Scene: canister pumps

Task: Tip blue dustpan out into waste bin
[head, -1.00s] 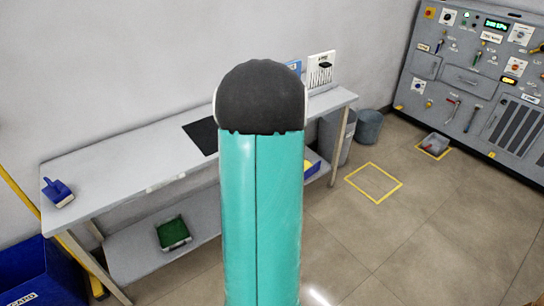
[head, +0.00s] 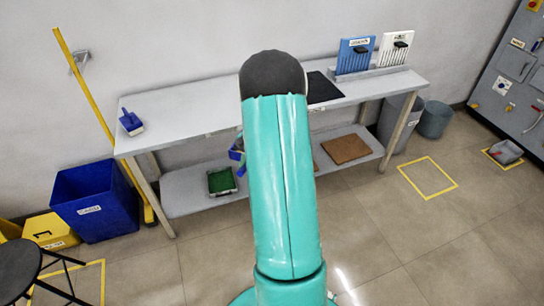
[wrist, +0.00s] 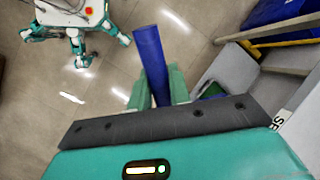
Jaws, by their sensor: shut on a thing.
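My gripper (wrist: 158,88) is shut on a blue handle, taken to be that of the blue dustpan (wrist: 150,58); it sticks out between the teal fingers in the wrist view. In the head view, a small blue part (head: 236,152) shows at the left of my arm, which hides the rest. I cannot see the pan or whether it holds anything. A tall grey bin (head: 393,130), perhaps the waste bin, stands on the floor at the bench's right end; I can read no label on it.
A grey bench (head: 190,115) runs along the wall, with a blue brush-like tool (head: 131,123) on it. A round grey bucket (head: 435,120) stands right of the tall bin. A blue box (head: 95,205) is at left. A grey dustpan (head: 506,152) lies at right. Floor in front is clear.

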